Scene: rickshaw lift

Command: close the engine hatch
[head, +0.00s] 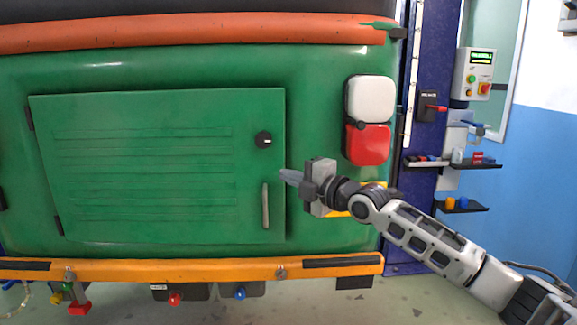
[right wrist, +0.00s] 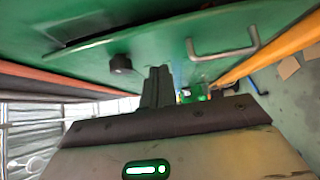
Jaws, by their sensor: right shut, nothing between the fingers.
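The green engine hatch (head: 150,150) is on the back of the green vehicle, with hinges on its left side. In the right wrist view the knob (right wrist: 121,64) and handle (right wrist: 222,46) also show. My right gripper (head: 284,175) is shut and empty, its tips at the hatch's right edge, between knob and handle in height. Contact cannot be told. My left gripper is not in view.
A white and red tail lamp (head: 369,144) is right of the hatch, above my right wrist. An orange bumper (head: 190,269) runs below. A blue post (head: 430,70) and small shelves (head: 460,205) with parts stand at the right.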

